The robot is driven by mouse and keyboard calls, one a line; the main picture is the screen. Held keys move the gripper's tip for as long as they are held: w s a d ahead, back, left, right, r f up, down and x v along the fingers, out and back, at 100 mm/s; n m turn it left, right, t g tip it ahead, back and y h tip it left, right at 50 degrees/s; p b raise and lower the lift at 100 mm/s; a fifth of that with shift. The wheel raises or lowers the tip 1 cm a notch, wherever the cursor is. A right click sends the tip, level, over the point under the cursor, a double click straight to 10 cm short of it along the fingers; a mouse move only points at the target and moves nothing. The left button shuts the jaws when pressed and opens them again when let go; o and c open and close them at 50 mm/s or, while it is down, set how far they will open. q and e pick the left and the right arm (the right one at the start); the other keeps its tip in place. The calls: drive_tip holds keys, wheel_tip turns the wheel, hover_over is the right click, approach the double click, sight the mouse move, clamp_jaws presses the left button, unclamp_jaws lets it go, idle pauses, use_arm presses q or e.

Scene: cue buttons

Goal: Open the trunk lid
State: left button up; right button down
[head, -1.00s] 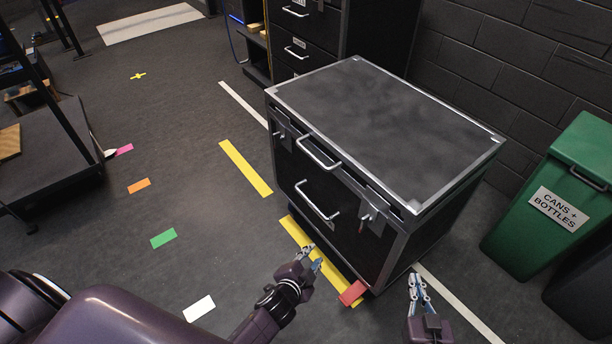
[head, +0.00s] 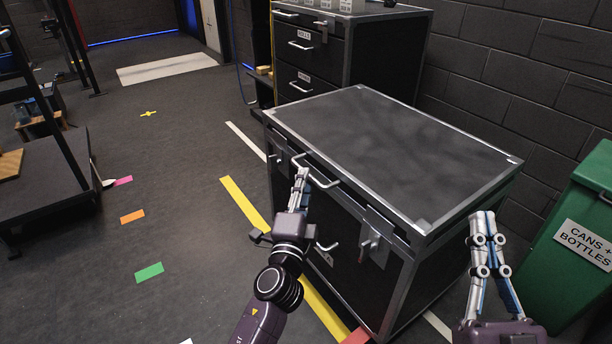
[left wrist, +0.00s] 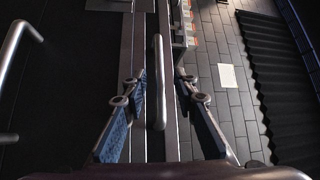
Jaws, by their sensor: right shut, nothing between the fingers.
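The black trunk with silver edges (head: 395,135) stands in the middle of the head view, its lid down. A silver lid handle (head: 322,178) is on its upper front edge. My left gripper (head: 302,173) is at the left part of this handle. In the left wrist view the handle (left wrist: 159,85) runs between the open fingers (left wrist: 160,78), with a gap on each side. Two latches, left (head: 278,158) and right (head: 371,244), are on the front; I cannot tell whether they are fastened. My right gripper (head: 482,216) is shut and empty, right of the trunk.
A lower front handle (head: 327,247) is partly behind my left arm. A green bin (head: 575,235) stands at the right by the brick wall. A drawer cabinet (head: 345,60) stands behind the trunk. The floor at the left is open, with coloured tape marks.

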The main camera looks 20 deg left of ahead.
use_arm(q)
drive_tip(key=shift+w+a+r, duration=0.15)
drive_tip(key=shift+w, duration=0.8)
drive_tip(key=shift+w+a+r, duration=0.1)
drive_tip(key=shift+w, duration=0.85)
drive_tip(key=shift+c, duration=0.7)
clamp_jaws()
